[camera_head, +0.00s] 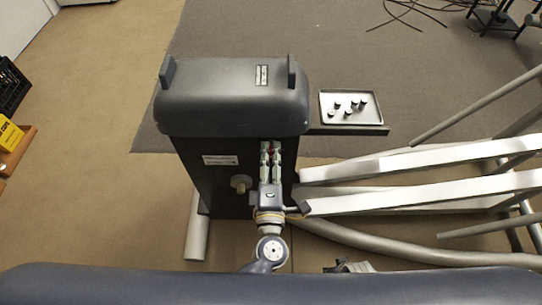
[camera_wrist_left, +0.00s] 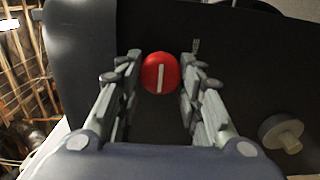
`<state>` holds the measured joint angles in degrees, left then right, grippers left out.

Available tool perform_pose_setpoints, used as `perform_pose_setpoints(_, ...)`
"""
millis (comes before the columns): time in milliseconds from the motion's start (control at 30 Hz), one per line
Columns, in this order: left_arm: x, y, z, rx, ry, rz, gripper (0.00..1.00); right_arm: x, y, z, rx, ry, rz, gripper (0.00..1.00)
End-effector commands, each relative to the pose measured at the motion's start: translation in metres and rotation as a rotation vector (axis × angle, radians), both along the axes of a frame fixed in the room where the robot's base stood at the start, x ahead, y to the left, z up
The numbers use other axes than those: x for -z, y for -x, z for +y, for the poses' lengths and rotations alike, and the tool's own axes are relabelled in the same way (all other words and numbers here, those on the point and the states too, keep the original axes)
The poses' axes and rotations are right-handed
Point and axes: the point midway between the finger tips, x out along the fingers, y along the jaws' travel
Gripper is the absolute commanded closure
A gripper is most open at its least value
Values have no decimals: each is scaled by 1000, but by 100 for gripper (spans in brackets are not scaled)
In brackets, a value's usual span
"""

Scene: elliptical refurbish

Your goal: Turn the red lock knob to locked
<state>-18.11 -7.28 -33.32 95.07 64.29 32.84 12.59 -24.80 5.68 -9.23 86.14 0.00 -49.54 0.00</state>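The red lock knob (camera_wrist_left: 159,73) is round, with a white bar across its face that stands nearly upright, leaning slightly, in the left wrist view. It sits on the dark panel of the machine (camera_head: 215,180). My left gripper (camera_wrist_left: 161,58) is open, with one finger on each side of the knob. The fingertips are close to the knob's edges; I cannot tell whether they touch. In the head view my left gripper (camera_head: 270,150) points at the panel and mostly hides the knob. A grey shape at the bottom edge may be my right gripper (camera_head: 350,266); its fingers are not clear.
A pale round knob (camera_head: 241,184) sticks out of the panel left of my left gripper, and it shows at the lower right of the wrist view (camera_wrist_left: 281,133). A tray (camera_head: 350,118) with several small dark pieces is at the right. Long white-grey machine arms (camera_head: 420,160) fill the right side.

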Motion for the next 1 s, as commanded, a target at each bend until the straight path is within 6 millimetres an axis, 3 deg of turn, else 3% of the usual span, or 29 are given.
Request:
perform_pose_setpoints(33, 1, 0, 1, -2, 1, 3, 57, 0, 1, 0, 0, 0, 1, 67)
perform_pose_setpoints(100, 1, 0, 1, -2, 0, 2, 47, 1, 1, 0, 0, 0, 2, 67)
perform_pose_setpoints(400, 1, 1, 0, -1, -1, 1, 47, 2, 4, 0, -2, 0, 8, 67)
perform_pose_setpoints(533, 2, 10, 0, 0, -1, 3, 47, 2, 4, 0, -2, 0, 7, 67)
perform_pose_setpoints(1000, 2, 101, 1, -1, -1, 4, 47, 1, 1, 0, -1, 0, 2, 67)
